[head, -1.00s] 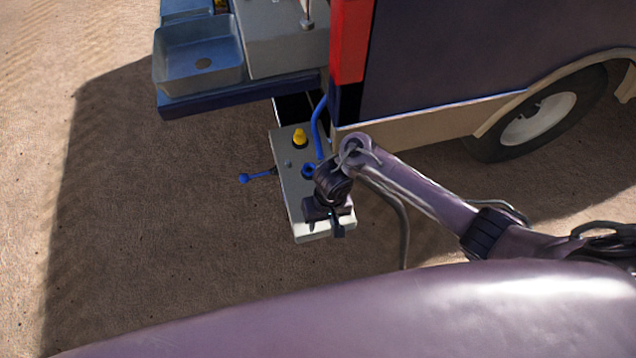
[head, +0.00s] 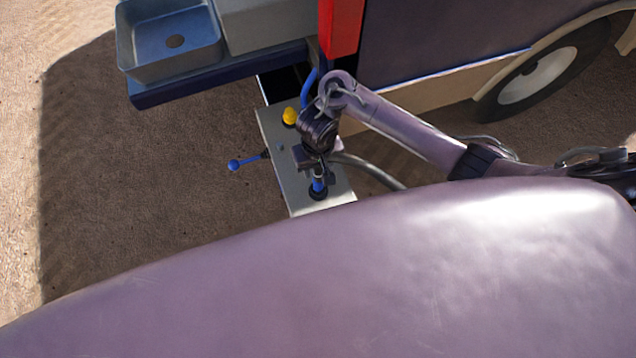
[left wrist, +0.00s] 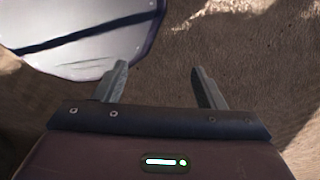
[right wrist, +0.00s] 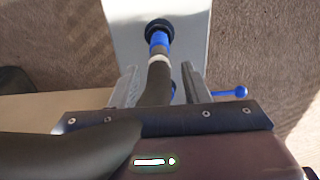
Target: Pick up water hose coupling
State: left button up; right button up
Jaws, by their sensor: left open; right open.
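The water hose coupling (head: 318,184) is blue and sits in a black round port at the near end of a light grey box. In the right wrist view the coupling (right wrist: 159,40) is at top centre, with a pale ring and a dark hose behind it. My right gripper (right wrist: 158,84) is open, one finger on each side of the hose. In the head view it is over the box, just behind the coupling, and partly hides the box top. My left gripper (left wrist: 160,75) is open and empty above the ground, outside the head view.
The grey box (head: 283,165) carries a yellow knob (head: 290,116) and a blue-ended lever (head: 234,165) on its left side. A blue hose (head: 308,88) rises behind it. A sink (head: 170,42) and a vehicle wheel (head: 540,75) stand beyond. Bare ground lies left.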

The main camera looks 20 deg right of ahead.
aim_at(318, 171)
notch_tip(318, 171, down, 4)
jog(key=shift+r+b, duration=0.2)
jog(key=shift+b, duration=0.15)
jog(key=c, duration=0.5)
pick_arm(q)
jog(key=shift+w+f, duration=0.3)
jog(key=shift+w, duration=0.25)
jog(key=shift+w+f, duration=0.25)
jog(key=shift+w, duration=0.3)
pick_arm(e)
grip_shut()
